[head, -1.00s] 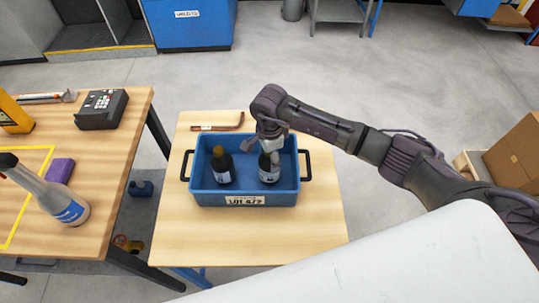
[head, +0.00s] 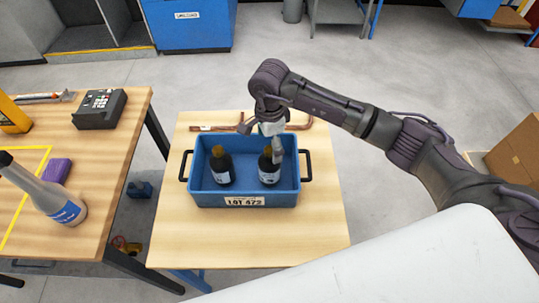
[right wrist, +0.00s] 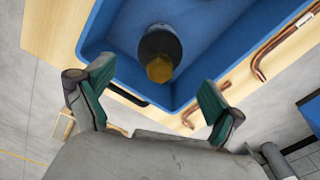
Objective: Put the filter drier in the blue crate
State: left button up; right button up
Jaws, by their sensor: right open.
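The blue crate (head: 245,200) stands on the small wooden table and holds two dark, bottle-like items with pale labels and yellowish caps. One is on the left (head: 221,167) and one on the right (head: 268,170); both stand upright. I cannot tell by look whether either is the filter drier. My right gripper (head: 262,138) is open and empty above the crate's back right part, just over the right item. In the right wrist view the green-padded fingers (right wrist: 157,80) are spread wide, with a dark yellow-capped item (right wrist: 160,52) beyond them. My left gripper is out of view.
Bent copper tubes (head: 298,125) lie on the small table (head: 240,235) behind the crate. On the left workbench are a grey bottle with a blue label (head: 55,200), a purple block (head: 54,171) and a black keypad device (head: 99,109). The small table's front is clear.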

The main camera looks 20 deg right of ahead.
notch_tip(320, 180, up, 6)
jog(key=shift+r+b, duration=0.1)
jog(key=shift+b, duration=0.45)
